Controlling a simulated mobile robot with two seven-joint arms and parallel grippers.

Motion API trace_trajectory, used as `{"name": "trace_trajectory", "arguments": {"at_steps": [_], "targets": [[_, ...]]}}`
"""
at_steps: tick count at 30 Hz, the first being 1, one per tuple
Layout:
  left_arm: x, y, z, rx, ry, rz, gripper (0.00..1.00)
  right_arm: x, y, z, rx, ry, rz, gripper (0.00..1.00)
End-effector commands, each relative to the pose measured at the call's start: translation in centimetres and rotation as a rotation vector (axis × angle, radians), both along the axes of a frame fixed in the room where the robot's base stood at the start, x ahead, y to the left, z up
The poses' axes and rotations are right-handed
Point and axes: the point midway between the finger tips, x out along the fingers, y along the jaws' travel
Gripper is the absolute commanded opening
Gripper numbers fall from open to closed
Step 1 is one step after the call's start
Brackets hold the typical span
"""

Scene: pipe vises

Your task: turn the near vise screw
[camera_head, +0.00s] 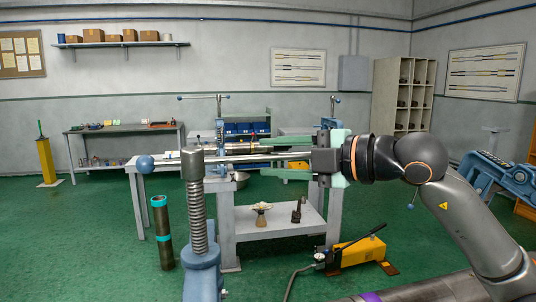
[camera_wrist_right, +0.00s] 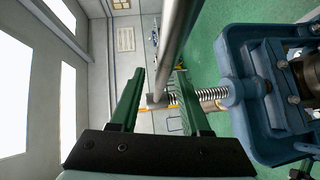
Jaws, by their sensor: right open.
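The near vise's screw (camera_head: 198,222) is a grey threaded rod rising upright from the blue vise (camera_head: 202,275), with a round metal head (camera_head: 193,165). A straight handle bar (camera_head: 240,158) passes through the head, with a blue ball (camera_head: 145,164) at its left end. My right gripper (camera_head: 262,158) is open, its green fingers pointing left along the bar, one on each side of it. The bar's right end is hidden at the gripper. In the right wrist view, the bar (camera_wrist_right: 178,35) runs between the open fingers (camera_wrist_right: 160,72), beside the screw (camera_wrist_right: 212,94) and vise frame (camera_wrist_right: 235,88). Contact with the bar cannot be told. My left gripper is out of view.
A workbench (camera_head: 280,220) with more vise gear stands behind. A green-banded pipe (camera_head: 162,235) stands left of the near vise. A yellow pump (camera_head: 357,250) with a hose lies on the floor at right. Another blue vise-like part (camera_head: 490,178) is at far right.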

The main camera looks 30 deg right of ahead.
Motion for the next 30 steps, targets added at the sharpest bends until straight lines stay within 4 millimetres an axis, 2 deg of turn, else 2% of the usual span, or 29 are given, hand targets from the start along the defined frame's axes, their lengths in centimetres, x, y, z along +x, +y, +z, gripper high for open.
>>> {"name": "trace_trajectory", "arguments": {"at_steps": [8,21,30], "targets": [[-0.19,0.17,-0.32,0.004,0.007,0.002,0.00,-0.04,0.10,-0.03,0.000,0.000,0.000,0.47],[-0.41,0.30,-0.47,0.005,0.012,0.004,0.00,-0.02,0.08,-0.04,0.000,0.000,0.000,0.00],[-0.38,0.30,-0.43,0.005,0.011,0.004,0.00,-0.01,0.07,-0.04,0.000,0.000,0.000,0.00]]}}
